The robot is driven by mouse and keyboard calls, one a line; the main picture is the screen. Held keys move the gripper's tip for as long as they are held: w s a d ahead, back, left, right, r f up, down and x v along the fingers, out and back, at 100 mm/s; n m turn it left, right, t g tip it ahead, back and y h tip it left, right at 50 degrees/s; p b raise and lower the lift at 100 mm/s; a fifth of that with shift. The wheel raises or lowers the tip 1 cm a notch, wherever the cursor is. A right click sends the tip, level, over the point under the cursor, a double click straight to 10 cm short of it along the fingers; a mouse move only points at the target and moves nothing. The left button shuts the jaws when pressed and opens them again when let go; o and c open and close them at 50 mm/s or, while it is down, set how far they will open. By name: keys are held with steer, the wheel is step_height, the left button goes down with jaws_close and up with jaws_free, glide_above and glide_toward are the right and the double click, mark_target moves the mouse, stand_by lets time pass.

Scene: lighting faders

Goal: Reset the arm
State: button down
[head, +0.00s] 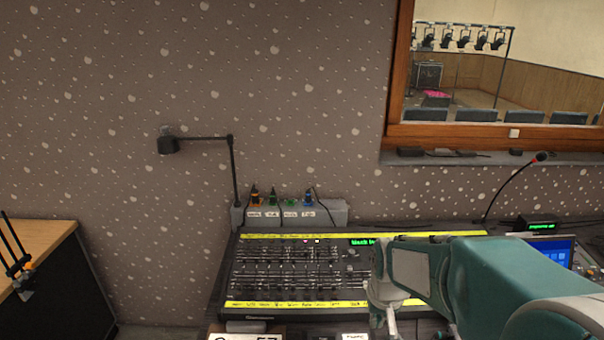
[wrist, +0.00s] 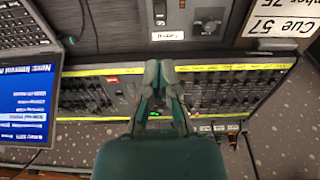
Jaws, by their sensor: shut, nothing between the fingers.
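My teal arm (head: 490,275) reaches in from the lower right of the head view, over the right part of the lighting console. My gripper (wrist: 159,68) is shut and empty, its fingers together above the fader panel in the wrist view. In the head view the gripper (head: 385,318) points down and its tips are hard to make out. The lighting console (head: 290,262) has rows of faders between two yellow label strips. My arm hides part of its right side. Whether the fingers touch the console cannot be told.
A blue screen (head: 549,252) and a gooseneck microphone (head: 512,185) stand at the right. A desk lamp (head: 234,170) rises behind the console, beside several colored plugs. A wooden-topped cabinet (head: 45,250) is at left. A "Cue 57" card (wrist: 270,23) lies near the console's front.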

steer(key=s+r+t, duration=0.4)
steer(key=s+r, duration=0.7)
steer(key=s, duration=0.5)
steer(key=shift+s+r, duration=0.3)
steer(key=shift+r, duration=0.05)
stand_by(1.0)
